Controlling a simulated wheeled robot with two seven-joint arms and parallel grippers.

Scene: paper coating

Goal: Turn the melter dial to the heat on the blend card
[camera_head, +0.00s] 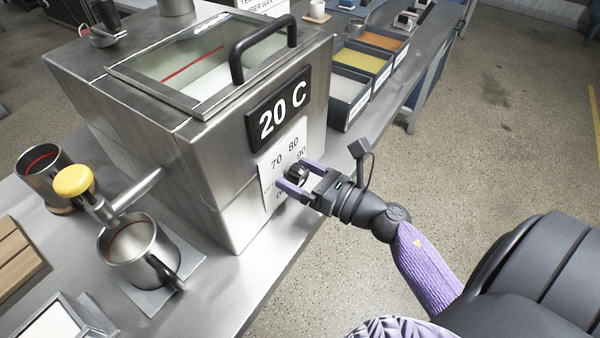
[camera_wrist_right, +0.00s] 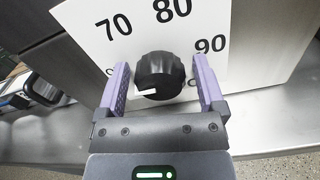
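The melter (camera_head: 215,150) is a steel box with a display (camera_head: 279,108) reading 20 C. Its black ribbed dial (camera_wrist_right: 160,72) sits on a white scale plate (camera_wrist_right: 90,45) marked 70, 80 and 90; lower labels are partly hidden. The dial's white pointer (camera_wrist_right: 147,92) points left and slightly down, away from those numbers. My right gripper (camera_head: 296,176) is open, its purple fingers on either side of the dial, with a visible gap at the left finger. A white sign (camera_head: 262,5) behind the melter is cut off; I cannot tell whether it is the blend card. My left gripper is out of view.
A steel pitcher (camera_head: 132,250), a mug (camera_head: 42,165) and a yellow-capped tap (camera_head: 75,181) are at the melter's left. Bins of coloured material (camera_head: 362,62) stand behind it to the right. Open floor lies at the right.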

